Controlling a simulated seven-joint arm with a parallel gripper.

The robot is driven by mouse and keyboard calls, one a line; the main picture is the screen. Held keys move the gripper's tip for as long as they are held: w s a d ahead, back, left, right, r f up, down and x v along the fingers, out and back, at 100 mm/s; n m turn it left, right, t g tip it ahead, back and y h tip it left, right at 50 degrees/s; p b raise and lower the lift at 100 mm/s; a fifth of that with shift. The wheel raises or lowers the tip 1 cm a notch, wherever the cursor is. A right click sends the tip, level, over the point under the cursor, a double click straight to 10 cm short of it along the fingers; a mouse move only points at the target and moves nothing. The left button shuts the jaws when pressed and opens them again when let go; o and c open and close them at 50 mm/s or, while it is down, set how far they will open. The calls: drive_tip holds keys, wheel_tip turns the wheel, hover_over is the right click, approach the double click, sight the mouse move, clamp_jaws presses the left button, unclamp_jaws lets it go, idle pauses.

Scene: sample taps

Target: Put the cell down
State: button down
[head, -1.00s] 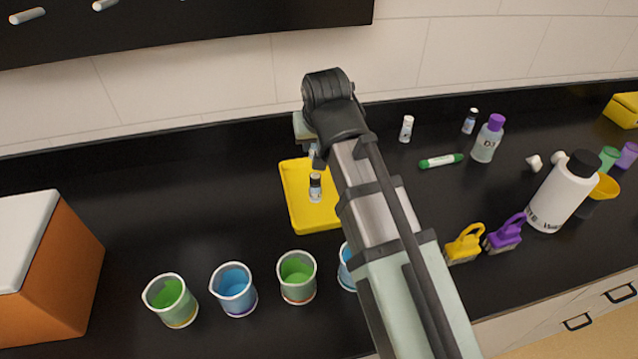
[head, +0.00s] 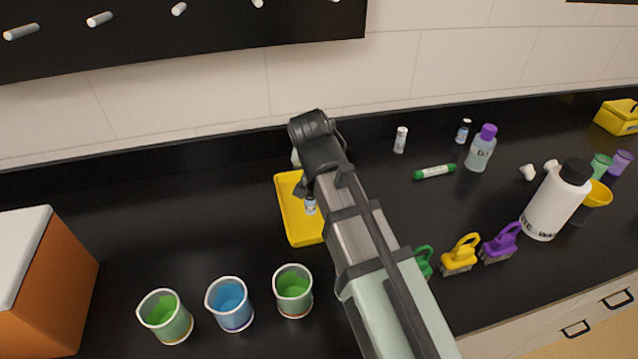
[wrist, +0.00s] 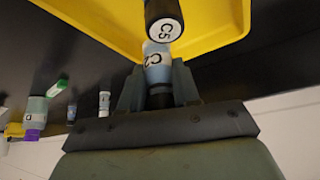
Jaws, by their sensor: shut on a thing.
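My gripper (wrist: 157,88) is shut on a small vial marked C2 (wrist: 157,70), with a pale blue body and a dark end between the fingers. A second small vial, marked C5 (wrist: 164,25), is right beside it in the wrist view; whether they touch I cannot tell. In the head view one dark-capped vial (head: 310,205) stands on the yellow tray (head: 296,228). My gripper is over the tray there, largely hidden by my arm. Whether the held vial touches the tray is not clear.
Beakers with green (head: 165,316) and blue (head: 229,302) liquid stand in front of the tray. Brushes (head: 461,256), a white bottle (head: 556,200), a green marker (head: 435,172) and small vials (head: 400,140) are to the right. An orange box (head: 45,290) stands left. The bench left of the tray is clear.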

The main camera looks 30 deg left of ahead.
drive_tip(key=shift+f, duration=2.25)
drive_tip(key=shift+f, duration=0.1)
drive_tip(key=c, duration=0.8)
unclamp_jaws()
drive_tip(key=shift+r, duration=0.2)
drive_tip(key=v, duration=1.1)
drive_tip(key=shift+s+r, duration=0.25)
drive_tip(key=shift+r, duration=0.1)
drive_tip(key=shift+d, duration=0.1)
